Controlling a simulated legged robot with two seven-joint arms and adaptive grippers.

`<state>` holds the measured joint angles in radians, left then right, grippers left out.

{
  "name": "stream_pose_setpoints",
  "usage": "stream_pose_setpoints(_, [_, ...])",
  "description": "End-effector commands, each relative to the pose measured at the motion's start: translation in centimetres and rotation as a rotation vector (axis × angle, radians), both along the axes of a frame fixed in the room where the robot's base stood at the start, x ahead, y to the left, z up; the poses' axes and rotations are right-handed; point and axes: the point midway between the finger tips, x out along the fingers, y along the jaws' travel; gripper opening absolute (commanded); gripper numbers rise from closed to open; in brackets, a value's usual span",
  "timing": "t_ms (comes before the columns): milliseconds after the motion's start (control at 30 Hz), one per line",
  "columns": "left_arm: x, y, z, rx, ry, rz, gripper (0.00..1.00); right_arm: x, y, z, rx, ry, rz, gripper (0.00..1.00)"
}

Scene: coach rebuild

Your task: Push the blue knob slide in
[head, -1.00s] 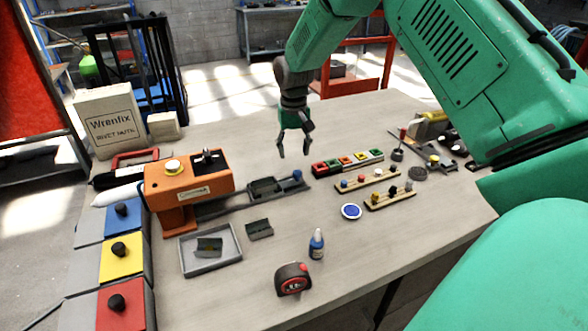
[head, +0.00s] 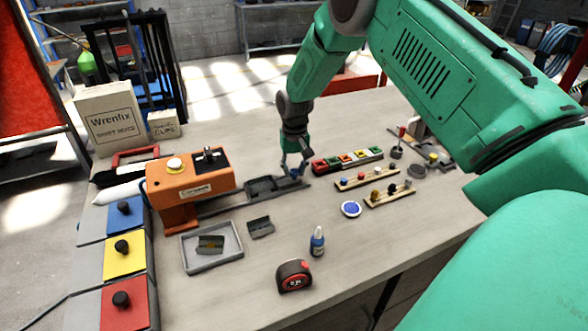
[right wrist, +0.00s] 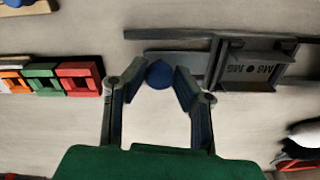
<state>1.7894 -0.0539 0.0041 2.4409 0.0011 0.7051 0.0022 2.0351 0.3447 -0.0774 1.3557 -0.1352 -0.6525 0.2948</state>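The blue knob (right wrist: 159,74) stands on the end of the dark slide (right wrist: 190,60), which lies on the bench on a rail. In the head view the slide (head: 265,187) runs from the orange press (head: 190,184) toward the right. My right gripper (head: 294,172) is down at the knob end of the slide. In the right wrist view its two fingers (right wrist: 158,84) stand apart on either side of the knob, with a small gap visible at the sides. The knob is mostly hidden by the fingers in the head view. My left gripper is not in view.
A row of coloured bins (head: 347,160) stands just right of my right gripper. Wooden peg strips (head: 367,180), a grey tray (head: 211,248), a blue bottle (head: 317,242) and a tape measure (head: 294,276) lie nearer. The bench front is mostly clear.

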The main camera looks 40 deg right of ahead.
Motion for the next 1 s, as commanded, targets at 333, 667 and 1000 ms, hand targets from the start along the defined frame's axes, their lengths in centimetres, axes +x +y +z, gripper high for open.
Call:
stream_pose_setpoints(333, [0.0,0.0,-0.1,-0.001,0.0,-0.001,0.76,1.5,3.6,-0.2,0.001,0.0,0.005,0.0])
stream_pose_setpoints(667, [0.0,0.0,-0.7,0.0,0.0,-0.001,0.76,4.1,11.7,-0.4,-0.003,-0.002,0.003,0.0])
stream_pose_setpoints(1000, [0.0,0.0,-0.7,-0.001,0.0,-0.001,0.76,4.4,12.8,-0.4,0.008,-0.004,0.0,0.0])
